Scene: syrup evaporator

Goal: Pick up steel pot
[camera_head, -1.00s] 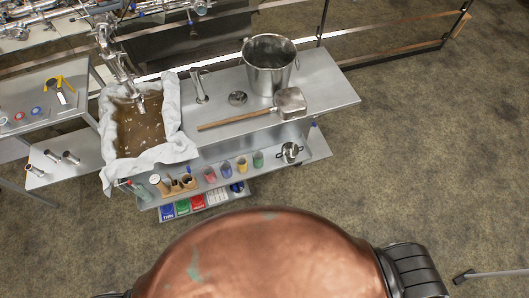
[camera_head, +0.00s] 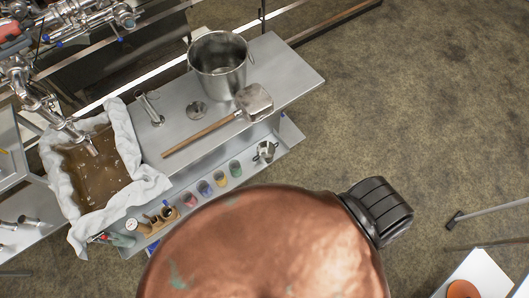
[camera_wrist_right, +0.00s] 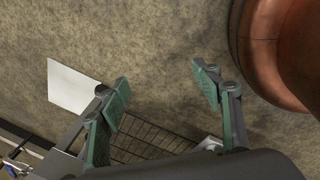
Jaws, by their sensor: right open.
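A small steel pot (camera_head: 265,153) with two dark side handles stands at the right end of the bench's lower shelf. A much larger steel bucket (camera_head: 219,82) stands on the bench top behind it. My right gripper (camera_wrist_right: 163,85) shows in the right wrist view with its green-padded fingers apart and nothing between them. It is over the floor, and no pot shows in that view. My left gripper is in neither view.
A steel bench top (camera_head: 283,60) carries a long-handled scoop (camera_head: 254,102). A cloth-lined pan (camera_head: 92,172) of brown liquid is at its left. Several coloured cups, including a green one (camera_head: 235,168), line the lower shelf. Open floor (camera_head: 400,110) lies to the right.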

